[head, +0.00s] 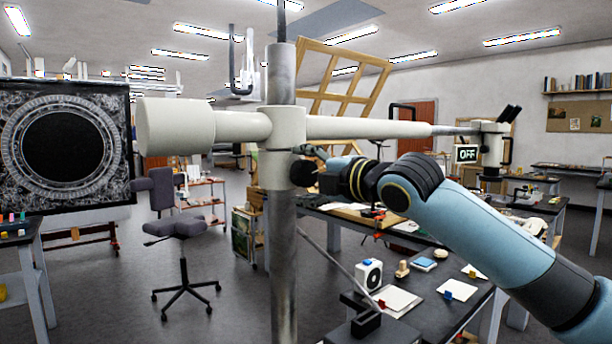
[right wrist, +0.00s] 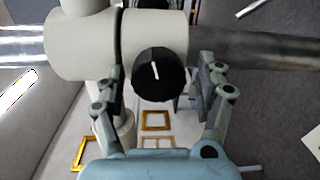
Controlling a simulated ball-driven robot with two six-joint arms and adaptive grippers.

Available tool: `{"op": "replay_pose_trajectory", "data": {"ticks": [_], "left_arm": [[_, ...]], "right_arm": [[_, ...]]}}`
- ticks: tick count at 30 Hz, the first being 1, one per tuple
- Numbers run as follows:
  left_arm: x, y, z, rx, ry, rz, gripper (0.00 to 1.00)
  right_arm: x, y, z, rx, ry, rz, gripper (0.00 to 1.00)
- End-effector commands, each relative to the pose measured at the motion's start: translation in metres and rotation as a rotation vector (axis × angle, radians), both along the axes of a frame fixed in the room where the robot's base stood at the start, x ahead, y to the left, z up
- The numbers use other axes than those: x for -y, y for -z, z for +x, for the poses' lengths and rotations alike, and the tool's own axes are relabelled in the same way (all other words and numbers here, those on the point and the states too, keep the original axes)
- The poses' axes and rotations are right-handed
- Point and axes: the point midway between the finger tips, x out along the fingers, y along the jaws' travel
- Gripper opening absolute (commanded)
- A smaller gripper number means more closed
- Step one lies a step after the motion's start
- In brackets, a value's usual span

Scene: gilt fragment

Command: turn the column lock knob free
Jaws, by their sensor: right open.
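The column lock knob (right wrist: 160,77) is round and black with a white line, slightly tilted from the column's axis in the right wrist view. It sits on the pale collar (right wrist: 118,38) around the metal column (head: 284,250). In the head view the knob (head: 303,173) is partly hidden by my right gripper (head: 312,162). In the right wrist view the open fingers of my right gripper (right wrist: 160,84) stand on either side of the knob, with a visible gap on each side. My left gripper is not in view.
A pale horizontal boom (head: 360,128) crosses the column and ends in a microscope head (head: 492,145) with an "OFF" display. A dark table (head: 440,310) with small items stands below right. A grey chair (head: 178,225) and a dark framed picture (head: 125,150) are at the left.

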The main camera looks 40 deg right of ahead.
Motion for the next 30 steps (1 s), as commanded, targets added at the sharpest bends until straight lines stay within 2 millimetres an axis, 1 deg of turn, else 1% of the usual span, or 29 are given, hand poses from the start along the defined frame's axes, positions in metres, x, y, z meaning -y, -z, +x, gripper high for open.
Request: {"op": "replay_pose_trajectory", "data": {"ticks": [4, 7, 16, 21, 24, 30], "left_arm": [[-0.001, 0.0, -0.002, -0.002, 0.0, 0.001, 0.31], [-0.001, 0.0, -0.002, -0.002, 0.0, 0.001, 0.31], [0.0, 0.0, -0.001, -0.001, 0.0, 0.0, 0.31], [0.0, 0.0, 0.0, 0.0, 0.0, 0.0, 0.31], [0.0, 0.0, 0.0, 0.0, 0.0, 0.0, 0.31], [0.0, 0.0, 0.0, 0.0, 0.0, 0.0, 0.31]], "right_arm": [[0.0, -0.001, 0.0, 0.002, 0.0, -0.001, 0.72], [0.001, -0.001, -0.006, 0.001, 0.001, -0.003, 0.72], [0.003, -0.002, -0.051, -0.002, -0.004, -0.012, 0.72], [0.006, -0.002, -0.066, -0.003, 0.004, -0.009, 0.72], [0.005, -0.003, -0.071, 0.0, 0.001, -0.007, 0.72], [0.005, -0.004, -0.075, 0.002, -0.001, -0.001, 0.72]]}}
